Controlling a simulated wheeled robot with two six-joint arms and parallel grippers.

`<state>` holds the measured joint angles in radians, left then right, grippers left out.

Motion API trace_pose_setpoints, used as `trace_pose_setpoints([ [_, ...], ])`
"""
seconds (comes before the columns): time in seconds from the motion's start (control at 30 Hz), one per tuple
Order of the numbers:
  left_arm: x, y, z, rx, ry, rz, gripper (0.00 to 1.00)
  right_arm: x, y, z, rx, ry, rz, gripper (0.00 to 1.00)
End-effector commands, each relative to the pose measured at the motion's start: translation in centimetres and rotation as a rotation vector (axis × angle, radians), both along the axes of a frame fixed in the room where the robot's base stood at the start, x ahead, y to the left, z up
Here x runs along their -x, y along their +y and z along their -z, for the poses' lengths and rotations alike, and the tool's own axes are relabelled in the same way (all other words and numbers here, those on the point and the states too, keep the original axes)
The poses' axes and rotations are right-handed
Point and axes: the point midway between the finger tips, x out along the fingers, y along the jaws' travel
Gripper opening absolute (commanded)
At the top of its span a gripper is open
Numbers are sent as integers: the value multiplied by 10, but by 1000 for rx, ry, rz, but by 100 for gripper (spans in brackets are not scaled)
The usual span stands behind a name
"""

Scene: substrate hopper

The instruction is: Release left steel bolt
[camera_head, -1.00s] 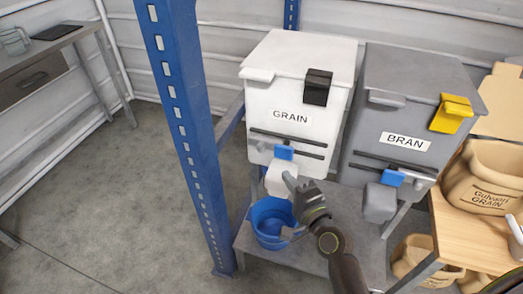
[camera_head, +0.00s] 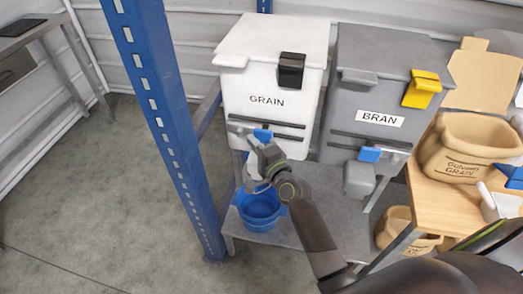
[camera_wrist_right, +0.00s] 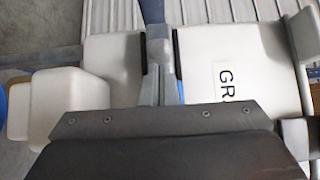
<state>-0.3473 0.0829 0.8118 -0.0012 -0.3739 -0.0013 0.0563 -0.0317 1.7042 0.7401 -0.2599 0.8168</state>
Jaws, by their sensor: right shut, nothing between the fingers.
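My right gripper (camera_head: 254,145) is shut and empty in front of the white GRAIN hopper (camera_head: 275,84), beside a blue tab (camera_head: 263,134) on its lower front. It partly hides the white outlet below. A small grey piece (camera_head: 239,128) shows left of the tab, at the end of the dark rails; I cannot tell whether it is the steel bolt. In the right wrist view, the shut fingers (camera_wrist_right: 160,60) lie across the white hopper front (camera_wrist_right: 235,60), with a sliver of blue beside them. My left gripper is not in view.
A blue bucket (camera_head: 260,211) stands on the shelf below. A blue upright (camera_head: 164,120) rises left of the hopper. The grey BRAN hopper (camera_head: 385,85), with a yellow latch (camera_head: 422,89), is at right. A wooden table (camera_head: 437,205) carries a sack (camera_head: 465,148).

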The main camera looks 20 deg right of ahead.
Motion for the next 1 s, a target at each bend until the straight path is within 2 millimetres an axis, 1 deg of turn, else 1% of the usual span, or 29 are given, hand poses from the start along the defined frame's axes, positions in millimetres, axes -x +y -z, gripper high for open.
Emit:
trace_pose_setpoints([
  [0.07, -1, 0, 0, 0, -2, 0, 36, -7, 1, -1, 0, 0, 0, 0],
  [0.2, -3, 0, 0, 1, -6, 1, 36, -11, 2, 0, 1, 0, 1, 0],
  [0.53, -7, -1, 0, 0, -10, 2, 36, -12, 3, 0, 0, 0, 1, 0],
  [0.63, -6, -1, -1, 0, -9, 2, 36, -18, 11, -1, -1, -2, 0, 0],
  [0.8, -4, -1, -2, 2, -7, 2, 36, -29, 29, -1, -2, -1, -2, 0],
  [1.0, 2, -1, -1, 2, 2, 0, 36, -30, 30, -1, 0, -1, -3, 0],
])
